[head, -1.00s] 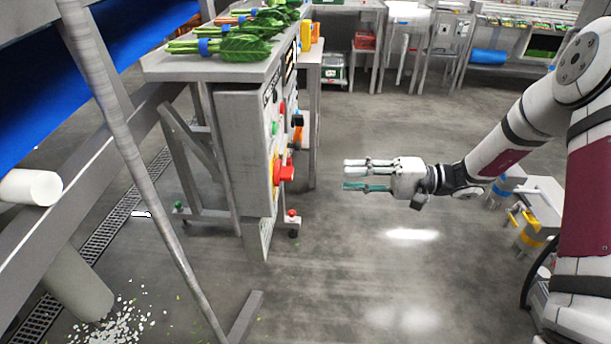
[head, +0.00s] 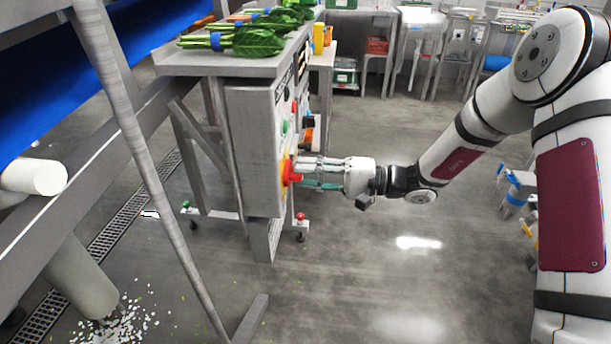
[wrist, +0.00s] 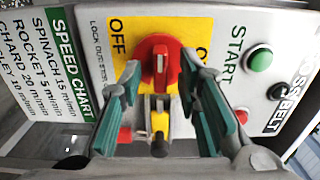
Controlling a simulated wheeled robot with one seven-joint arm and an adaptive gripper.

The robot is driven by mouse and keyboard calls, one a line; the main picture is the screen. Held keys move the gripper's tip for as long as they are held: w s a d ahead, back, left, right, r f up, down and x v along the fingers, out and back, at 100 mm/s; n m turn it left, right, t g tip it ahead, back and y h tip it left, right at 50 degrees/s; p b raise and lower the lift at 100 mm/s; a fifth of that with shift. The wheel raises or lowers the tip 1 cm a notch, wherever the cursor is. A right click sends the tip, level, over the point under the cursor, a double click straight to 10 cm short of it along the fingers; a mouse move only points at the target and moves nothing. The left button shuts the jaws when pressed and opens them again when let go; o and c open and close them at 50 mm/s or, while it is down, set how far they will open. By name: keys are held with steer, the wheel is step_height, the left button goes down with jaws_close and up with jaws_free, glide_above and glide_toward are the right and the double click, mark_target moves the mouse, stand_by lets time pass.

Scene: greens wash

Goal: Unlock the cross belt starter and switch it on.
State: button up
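The starter panel (head: 262,160) stands upright at the end of the bench. Its red rotary knob (wrist: 158,60) sits on a yellow plate (wrist: 190,32) marked OFF; the other marking is partly hidden. The knob also shows in the head view (head: 290,172). A metal shackle-like piece with a yellow body (wrist: 159,124) and a red piece (wrist: 125,135) lies just below the knob in the wrist view; its details are unclear. My gripper (wrist: 160,70) is open, with one teal-padded finger on each side of the knob. Whether the fingers touch it cannot be told.
The green START button (wrist: 258,58), a black knob (wrist: 278,90) and a red button (wrist: 241,116) are right of the fingers. A speed chart (wrist: 65,75) is at left. Leafy greens (head: 258,42) lie on the bench above. Open floor (head: 400,270) lies right of the panel.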

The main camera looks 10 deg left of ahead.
steer(key=shift+a, duration=0.35)
jaws_close()
steer(key=shift+m, duration=0.4)
steer(key=shift+d+m+p, duration=0.1)
steer(key=shift+m+p, duration=4.5)
steer(key=shift+m, duration=3.9)
steer(key=shift+f, duration=0.1)
